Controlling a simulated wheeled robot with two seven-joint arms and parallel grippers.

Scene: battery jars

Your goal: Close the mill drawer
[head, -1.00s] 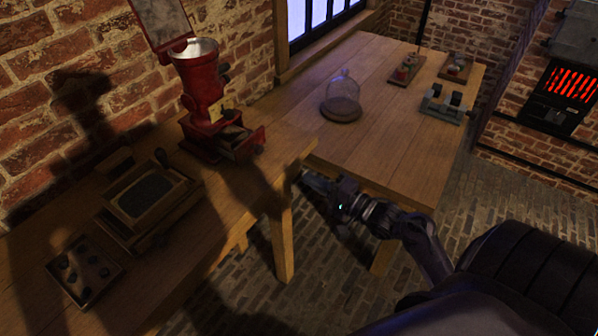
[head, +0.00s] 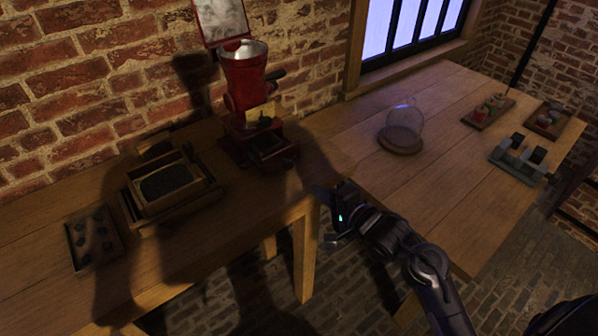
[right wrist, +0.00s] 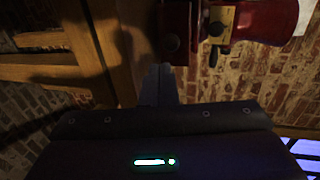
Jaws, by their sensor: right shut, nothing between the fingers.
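My right gripper (head: 318,192) is shut and empty, near the table's right end, to the right of and lower in the picture than the drawer. In the right wrist view the shut fingertips (right wrist: 160,72) point toward the red drawer front (right wrist: 174,25) with its dark knob, with a gap visible. My left gripper is not in view.
A wooden box with dark grains (head: 165,185) and a small tray of dark pieces (head: 92,240) lie left of the mill. The right table (head: 450,130) carries a glass dome (head: 403,122), a grey fixture (head: 520,160) and two small trays. Shadow covers the mill's front.

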